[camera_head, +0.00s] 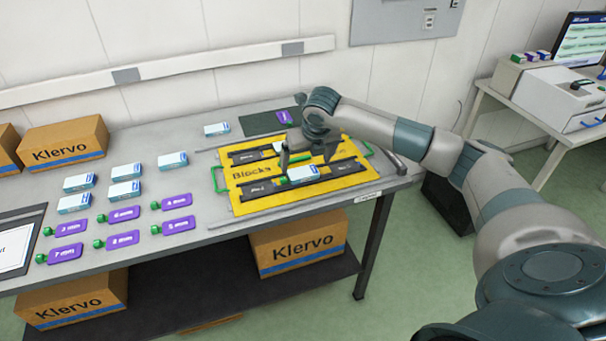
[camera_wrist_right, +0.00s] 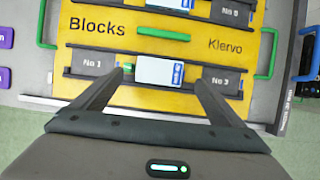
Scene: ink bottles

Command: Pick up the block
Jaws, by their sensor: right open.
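A white block with a blue label (camera_head: 302,174) sits in the near black strip of the yellow board marked Blocks (camera_head: 240,204). In the right wrist view the same block (camera_wrist_right: 160,71) lies between the slot labels No 1 and No 3. My right gripper (camera_head: 306,162) is over the board with its fingers pointing down at this block. Its fingers also show in the right wrist view (camera_wrist_right: 160,79), open, one on each side of the block with gaps. Another white and blue block (camera_wrist_right: 172,4) sits in the far strip, partly cut off. My left gripper is not in view.
Several white and blue blocks (camera_head: 126,172) and purple tags with green ends (camera_head: 122,240) lie on the table's left half. Green handles (camera_head: 220,179) rise at the board's edges. A dark mat (camera_head: 262,124) lies behind the board. Klervo cartons (camera_head: 66,145) stand at the left.

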